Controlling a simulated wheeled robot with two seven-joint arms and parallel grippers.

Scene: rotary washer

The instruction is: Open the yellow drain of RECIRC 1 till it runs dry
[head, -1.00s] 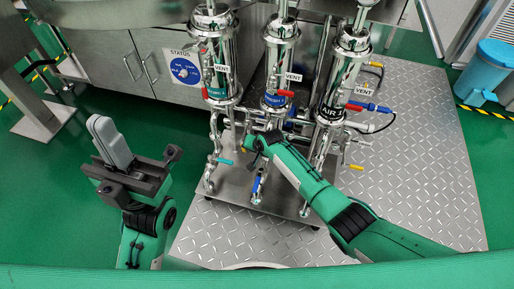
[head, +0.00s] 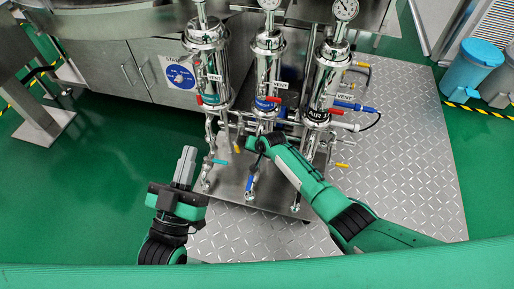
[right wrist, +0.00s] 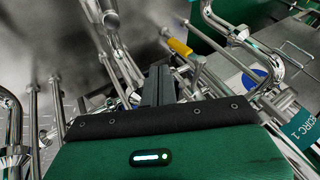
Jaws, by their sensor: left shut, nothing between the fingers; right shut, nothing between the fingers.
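The RECIRC 1 label (right wrist: 290,118) is readable at the right of the right wrist view. A yellow handle (right wrist: 180,47) lies on a pipe just beyond my right fingers (right wrist: 158,86), which are shut, empty and apart from it. In the head view the left steel housing (head: 207,65) has a teal label, and a small yellow handle (head: 237,147) shows between its pipes and the middle housing. My right gripper (head: 254,143) is low in front of the middle housing, its fingertips mostly hidden. My left gripper (head: 187,163) is shut and empty, left of the pipes.
A middle housing (head: 266,60) and an AIR housing (head: 325,80) stand beside it. Other handles nearby are teal (head: 219,161), blue (head: 250,183) and yellow (head: 342,165). A steel cabinet (head: 120,70) is behind left. Tread plate (head: 410,150) lies clear at right.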

